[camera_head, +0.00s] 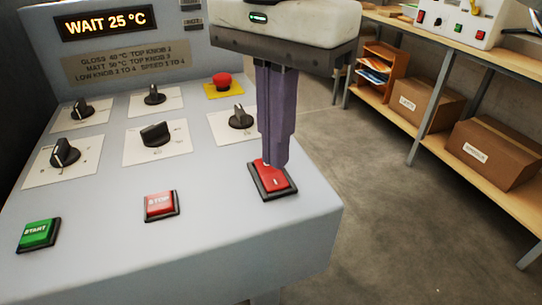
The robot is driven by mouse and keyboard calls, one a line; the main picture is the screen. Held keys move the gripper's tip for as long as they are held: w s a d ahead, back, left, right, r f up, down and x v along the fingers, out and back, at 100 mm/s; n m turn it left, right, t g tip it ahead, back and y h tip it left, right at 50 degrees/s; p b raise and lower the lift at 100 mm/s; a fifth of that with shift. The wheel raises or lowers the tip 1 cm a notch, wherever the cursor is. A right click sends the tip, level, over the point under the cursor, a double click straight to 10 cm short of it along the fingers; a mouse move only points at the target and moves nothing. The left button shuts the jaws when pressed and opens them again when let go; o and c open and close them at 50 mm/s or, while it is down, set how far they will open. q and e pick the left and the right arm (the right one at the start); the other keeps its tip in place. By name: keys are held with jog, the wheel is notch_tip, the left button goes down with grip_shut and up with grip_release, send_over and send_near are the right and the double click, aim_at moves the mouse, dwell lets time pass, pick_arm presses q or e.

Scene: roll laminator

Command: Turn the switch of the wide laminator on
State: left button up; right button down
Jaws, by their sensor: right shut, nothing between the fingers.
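The wide laminator's sloping grey control panel (225,215) fills the left of the head view. Its red rocker switch (275,180) sits in a black frame at the panel's right side, with a white line mark showing on its near part. My right gripper (275,163) points down with its purple fingers closed together and empty. The fingertips are at the far part of the switch and cover some of it; they appear to touch it or be just above it. The display (104,21) is lit and reads "WAIT 25 °C". My left gripper is not in view.
A green START button (38,234) and a red STOP button (161,204) are on the panel's near part. Several black knobs (155,134) and a red emergency button (221,80) are behind. Shelves with cardboard boxes (495,150) stand at right, beyond open floor.

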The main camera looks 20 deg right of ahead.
aim_at(275, 181)
jog(key=shift+r+p, duration=0.6)
jog(key=shift+r, duration=0.3)
jog(key=shift+r+p, duration=0.55)
jog(key=shift+r, duration=0.15)
pick_arm(q)
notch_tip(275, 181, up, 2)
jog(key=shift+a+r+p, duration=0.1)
jog(key=shift+p, duration=0.4)
pick_arm(e)
jog(key=shift+r, duration=0.6)
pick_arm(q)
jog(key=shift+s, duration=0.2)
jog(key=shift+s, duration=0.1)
